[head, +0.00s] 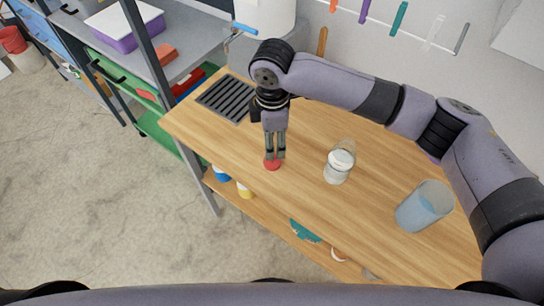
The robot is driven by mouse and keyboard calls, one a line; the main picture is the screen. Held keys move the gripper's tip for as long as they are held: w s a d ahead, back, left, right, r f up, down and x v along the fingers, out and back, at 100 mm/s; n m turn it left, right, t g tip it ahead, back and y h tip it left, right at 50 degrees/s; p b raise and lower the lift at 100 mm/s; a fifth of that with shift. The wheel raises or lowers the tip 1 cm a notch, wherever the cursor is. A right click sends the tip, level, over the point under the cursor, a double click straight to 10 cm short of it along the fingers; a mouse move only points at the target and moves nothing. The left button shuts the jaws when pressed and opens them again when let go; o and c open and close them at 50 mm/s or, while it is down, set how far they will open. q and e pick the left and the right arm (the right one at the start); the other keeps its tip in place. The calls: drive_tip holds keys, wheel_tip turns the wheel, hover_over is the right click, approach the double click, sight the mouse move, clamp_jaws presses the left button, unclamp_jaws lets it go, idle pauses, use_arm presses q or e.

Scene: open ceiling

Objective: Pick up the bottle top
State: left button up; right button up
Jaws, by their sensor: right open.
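A small round red bottle top (271,165) lies on the wooden tabletop (300,195) near its front edge. My right gripper (274,157) points down right above it, with its fingertips at or just over the red top. The fingers are open and partly cover the top's far side. I cannot tell whether they touch it. My left gripper is not in view.
A glass jar with white contents (337,172) stands right of my gripper, and a clear cup of bluish liquid (422,206) stands farther right. A dark slatted grille (226,98) is at the table's left end. Small items sit on a lower shelf.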

drive_tip(key=f, duration=0.1)
drive_tip(key=w+f, duration=0.1)
drive_tip(key=f, duration=0.1)
drive_tip(key=shift+f, duration=0.45)
drive_tip(key=shift+s+f+p, duration=0.3)
drive_tip(key=shift+f+p, duration=0.05)
drive_tip(key=shift+p, duration=0.2)
drive_tip(key=f, duration=0.2)
drive_tip(key=f+p, duration=0.1)
drive_tip(key=f, duration=0.1)
drive_tip(key=shift+w+f, duration=0.2)
drive_tip(key=shift+f, duration=0.1)
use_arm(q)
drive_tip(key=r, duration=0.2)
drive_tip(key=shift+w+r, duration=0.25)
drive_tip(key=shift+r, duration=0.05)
use_arm(e)
drive_tip(key=c, duration=0.5)
